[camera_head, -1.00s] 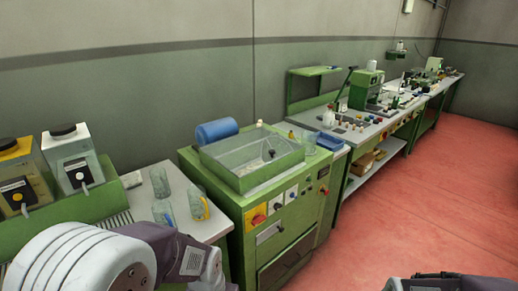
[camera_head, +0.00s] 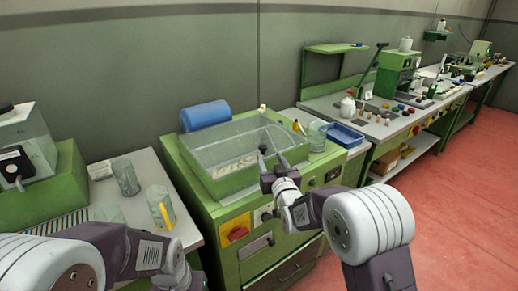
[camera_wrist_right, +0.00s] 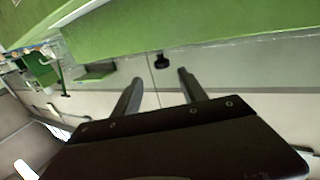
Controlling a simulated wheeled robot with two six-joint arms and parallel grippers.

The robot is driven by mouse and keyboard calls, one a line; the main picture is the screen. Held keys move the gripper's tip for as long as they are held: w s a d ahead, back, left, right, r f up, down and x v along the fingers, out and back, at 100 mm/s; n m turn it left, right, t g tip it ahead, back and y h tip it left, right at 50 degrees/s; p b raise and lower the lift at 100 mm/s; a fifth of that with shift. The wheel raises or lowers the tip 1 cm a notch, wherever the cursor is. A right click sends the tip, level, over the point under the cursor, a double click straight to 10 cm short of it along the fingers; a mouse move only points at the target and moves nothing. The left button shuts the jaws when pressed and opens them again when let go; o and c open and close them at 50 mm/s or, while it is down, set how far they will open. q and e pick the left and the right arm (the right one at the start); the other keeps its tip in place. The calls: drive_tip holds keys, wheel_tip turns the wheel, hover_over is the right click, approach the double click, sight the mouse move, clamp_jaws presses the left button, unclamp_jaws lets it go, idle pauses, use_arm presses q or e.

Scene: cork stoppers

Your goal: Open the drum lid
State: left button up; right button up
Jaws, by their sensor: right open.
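The drum is a green machine (camera_head: 186,160) with a clear, glass-like lid (camera_head: 215,148) over its top, which looks closed. Pale pieces show dimly through the lid. A black round knob (camera_head: 263,148) shows at the lid's front right. My right gripper (camera_head: 269,168) is at the front of the lid, close to the knob. In the right wrist view its two fingers (camera_wrist_right: 160,83) are spread and empty, and the knob (camera_wrist_right: 162,62) shows between and beyond the fingertips. My left arm comes in at lower left; its gripper is outside the frame.
A blue cylinder (camera_head: 205,114) lies behind the lid. A clear jug (camera_head: 317,136) and a blue tray (camera_head: 344,136) stand to its right. Glass jugs (camera_head: 126,178) stand on the left bench. A long workbench (camera_head: 420,112) runs right; the red floor (camera_head: 450,220) is clear.

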sight(263, 147)
drive_tip(key=x, duration=0.2)
drive_tip(key=p+x, duration=0.1)
drive_tip(key=x, duration=0.4)
drive_tip(key=shift+w+a+r, duration=0.1)
drive_tip(key=shift+w+a, duration=0.25)
drive_tip(key=shift+a, duration=0.05)
drive_tip(key=shift+w+p, duration=0.3)
drive_tip(key=shift+w, duration=0.15)
use_arm(q)
drive_tip(key=shift+s+r, duration=0.2)
drive_tip(key=shift+r, duration=0.55)
use_arm(e)
drive_tip(key=shift+s, duration=0.1)
clamp_jaws()
